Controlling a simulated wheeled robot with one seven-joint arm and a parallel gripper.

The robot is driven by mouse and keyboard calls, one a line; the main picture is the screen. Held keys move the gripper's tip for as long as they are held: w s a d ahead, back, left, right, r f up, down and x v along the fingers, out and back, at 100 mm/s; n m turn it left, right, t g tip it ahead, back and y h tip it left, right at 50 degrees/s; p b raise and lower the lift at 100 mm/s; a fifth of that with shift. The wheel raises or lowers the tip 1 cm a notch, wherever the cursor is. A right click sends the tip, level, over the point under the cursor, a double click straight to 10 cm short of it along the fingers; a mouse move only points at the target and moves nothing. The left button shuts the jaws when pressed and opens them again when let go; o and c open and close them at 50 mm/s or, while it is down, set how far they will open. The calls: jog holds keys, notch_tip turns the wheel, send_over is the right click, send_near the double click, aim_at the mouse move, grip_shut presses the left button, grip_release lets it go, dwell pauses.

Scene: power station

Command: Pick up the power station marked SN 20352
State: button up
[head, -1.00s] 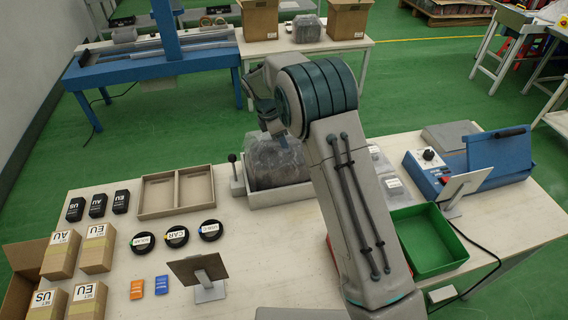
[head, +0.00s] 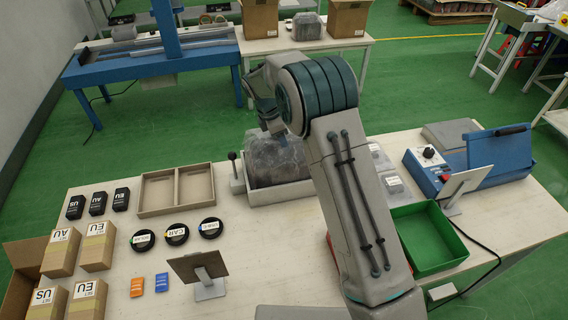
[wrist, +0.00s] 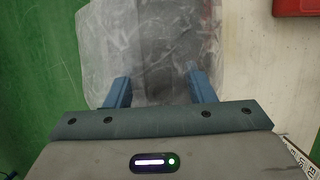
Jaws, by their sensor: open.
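A grey power station in a clear plastic bag (head: 275,163) stands in a shallow grey tray on the bench, behind my arm in the head view. No serial number on it is readable. In the wrist view, a bagged grey unit (wrist: 155,50) lies ahead of my gripper (wrist: 159,90). The two blue fingers are open and spread at either side of its near part. I cannot tell whether they touch the bag.
More bagged units (head: 393,188) lie right of my arm. An empty two-part tray (head: 176,190), black rings (head: 176,236) and boxes (head: 97,250) are on the left. A tilted panel (head: 198,267) stands in front.

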grip_shut()
dwell(1.2)
jog(key=shift+w+r, duration=0.15)
jog(key=shift+r, duration=0.1)
